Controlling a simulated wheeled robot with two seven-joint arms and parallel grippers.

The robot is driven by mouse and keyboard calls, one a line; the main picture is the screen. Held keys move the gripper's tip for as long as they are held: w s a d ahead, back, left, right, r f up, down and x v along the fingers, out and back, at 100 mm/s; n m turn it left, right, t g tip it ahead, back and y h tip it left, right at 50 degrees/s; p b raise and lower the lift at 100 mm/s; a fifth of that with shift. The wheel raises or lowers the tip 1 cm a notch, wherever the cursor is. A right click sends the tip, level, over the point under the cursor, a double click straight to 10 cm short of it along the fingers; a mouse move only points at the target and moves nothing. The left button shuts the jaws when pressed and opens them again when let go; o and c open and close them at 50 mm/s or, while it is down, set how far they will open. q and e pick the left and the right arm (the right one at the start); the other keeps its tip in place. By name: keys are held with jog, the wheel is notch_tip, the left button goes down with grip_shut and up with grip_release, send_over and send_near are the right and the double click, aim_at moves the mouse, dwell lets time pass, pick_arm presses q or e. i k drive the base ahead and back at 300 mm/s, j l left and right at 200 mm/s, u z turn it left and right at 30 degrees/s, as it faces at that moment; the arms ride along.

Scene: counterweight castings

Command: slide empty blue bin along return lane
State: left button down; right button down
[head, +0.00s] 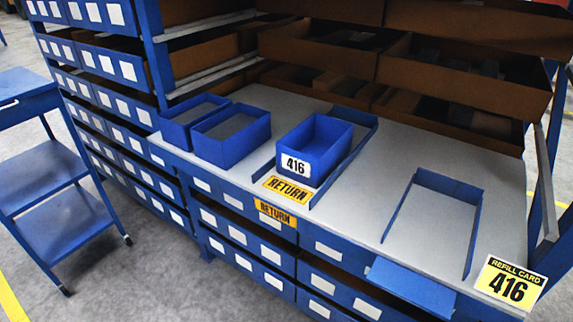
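The blue bin (334,158), with a white 416 label (296,166) on its front, stands upright on the grey shelf. It looks empty inside. It sits between the low blue rails of the return lane (361,147), toward the lane's front half. A yellow RETURN label (289,189) lies at the lane's front, and a second RETURN label (275,217) is on the shelf's front face. Neither of my grippers is in view.
Two open blue bins (232,138) (193,117) stand left of the lane. To the right, a low blue-railed bay (448,187) is empty, with a blue plate (411,288) in front and a yellow refill card (510,284) marked 416. A blue cart (65,225) stands at left.

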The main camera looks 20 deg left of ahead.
aim_at(316, 148)
jog(key=i+j+z, duration=0.2)
jog(key=j+z, duration=0.15)
jog(key=j, duration=1.2)
jog(key=j+z, duration=0.35)
jog(key=j, duration=1.2)
